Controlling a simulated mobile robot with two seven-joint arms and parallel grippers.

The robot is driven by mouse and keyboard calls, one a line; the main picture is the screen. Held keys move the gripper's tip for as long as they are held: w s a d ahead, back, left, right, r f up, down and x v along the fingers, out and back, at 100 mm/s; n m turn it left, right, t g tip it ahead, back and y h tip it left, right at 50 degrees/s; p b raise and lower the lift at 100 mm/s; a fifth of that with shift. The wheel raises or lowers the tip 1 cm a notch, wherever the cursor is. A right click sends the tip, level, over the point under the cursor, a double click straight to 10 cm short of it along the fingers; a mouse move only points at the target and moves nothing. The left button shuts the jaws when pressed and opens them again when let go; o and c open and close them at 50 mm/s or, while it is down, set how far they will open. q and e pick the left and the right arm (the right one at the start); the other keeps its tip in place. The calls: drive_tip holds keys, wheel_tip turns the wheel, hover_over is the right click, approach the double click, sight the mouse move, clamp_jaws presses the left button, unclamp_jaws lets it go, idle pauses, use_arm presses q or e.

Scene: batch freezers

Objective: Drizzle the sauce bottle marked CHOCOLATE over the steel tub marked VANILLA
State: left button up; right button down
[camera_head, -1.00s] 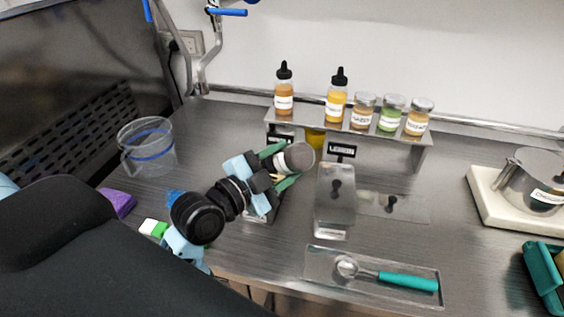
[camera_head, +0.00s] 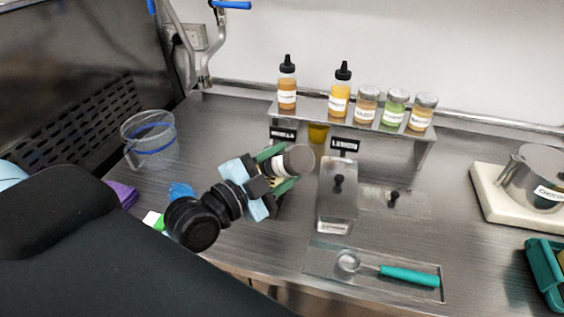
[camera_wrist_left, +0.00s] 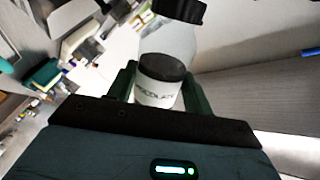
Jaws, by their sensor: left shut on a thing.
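My left gripper (camera_head: 277,170) is shut on the sauce bottle (camera_head: 299,158), held tilted over the counter in front of the shelf. Its grey round end faces right in the head view and part of its white label shows. In the left wrist view the bottle (camera_wrist_left: 168,48) has a black cap, clear walls, dark contents beside the label and partly readable CHOCOLATE lettering. No steel tub reads VANILLA. A tub edge (camera_head: 290,193) shows under the gripper, mostly hidden, below a small black sign (camera_head: 283,133) too blurred to read. My right gripper is not in view.
The shelf (camera_head: 425,143) holds several bottles and jars. A scoop (camera_head: 400,275) lies on a front tray. A clear jug (camera_head: 150,152) stands left; a steel pot (camera_head: 530,185) stands right.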

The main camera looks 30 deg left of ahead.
use_arm(q)
drive_tip(key=shift+s+d, duration=0.1)
drive_tip(key=shift+s, duration=0.5)
drive_tip(key=shift+s, duration=0.15)
idle(0.3)
drive_tip(key=m, duration=0.4)
drive_tip(key=shift+r+m, duration=0.15)
drive_tip(key=shift+m, duration=0.15)
